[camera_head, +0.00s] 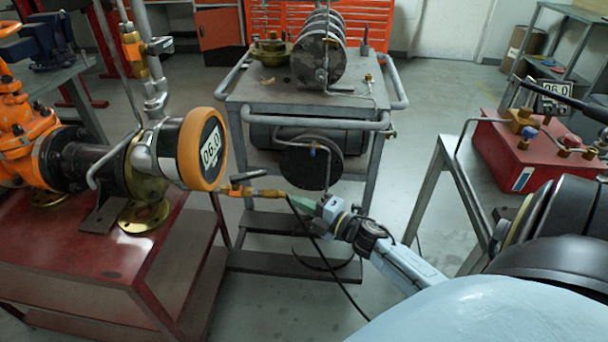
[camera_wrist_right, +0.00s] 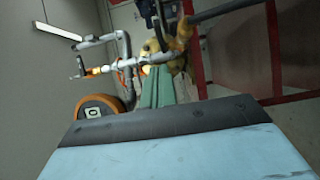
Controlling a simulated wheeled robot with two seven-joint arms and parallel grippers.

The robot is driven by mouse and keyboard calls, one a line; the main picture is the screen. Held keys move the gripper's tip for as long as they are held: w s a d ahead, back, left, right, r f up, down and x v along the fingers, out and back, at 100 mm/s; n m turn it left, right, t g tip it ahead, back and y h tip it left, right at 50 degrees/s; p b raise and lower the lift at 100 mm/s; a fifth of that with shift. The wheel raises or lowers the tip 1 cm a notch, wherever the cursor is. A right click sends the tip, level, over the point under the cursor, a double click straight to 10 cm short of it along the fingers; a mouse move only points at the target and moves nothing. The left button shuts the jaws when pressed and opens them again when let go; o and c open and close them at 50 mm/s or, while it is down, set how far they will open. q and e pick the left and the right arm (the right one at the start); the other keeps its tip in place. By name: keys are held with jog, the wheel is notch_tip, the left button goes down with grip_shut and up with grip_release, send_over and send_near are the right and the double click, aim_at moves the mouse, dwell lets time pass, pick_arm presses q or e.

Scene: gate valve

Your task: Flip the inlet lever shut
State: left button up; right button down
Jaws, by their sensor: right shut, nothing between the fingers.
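The inlet valve is a small brass fitting (camera_head: 262,193) at the end of a thin pipe, right of the red stand. A short dark lever (camera_head: 245,177) sits just above it and lies roughly along the pipe. My right gripper (camera_head: 298,203) is shut and empty, with its green fingertips close to the right end of the brass fitting. I cannot tell if they touch. In the right wrist view the shut green fingers (camera_wrist_right: 156,88) point at blurred brass parts (camera_wrist_right: 176,52); the lever is hard to make out there. My left gripper is not in view.
A grey cart (camera_head: 300,90) with pipes stands behind. A red pump box (camera_head: 520,150) is at right. A black hose hangs near the gripper.

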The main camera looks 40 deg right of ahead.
jog(key=shift+s+d, duration=0.1)
jog(key=shift+s, duration=0.15)
jog(key=s+a+f+m+g+h, duration=0.1)
jog(key=s+f+m+g+h, duration=0.25)
jog(key=s+f+m, duration=0.6)
jog(key=s+a+f+m+g+h, duration=0.1)
jog(key=s+f+m+g+h, duration=0.25)
jog(key=f, duration=1.15)
jog(key=s+a+f+m+g+y, duration=0.1)
jog(key=s+a+f+m+g, duration=0.1)
jog(key=s+f, duration=0.4)
jog(key=s+a+f+m+g+y, duration=0.1)
jog(key=s+a+f+g, duration=0.3)
jog(key=s, duration=1)
jog(key=f+m+g, duration=0.1)
jog(key=g, duration=0.2)
jog(key=shift+a+f+m, duration=0.35)
jog(key=shift+f+m, duration=0.05)
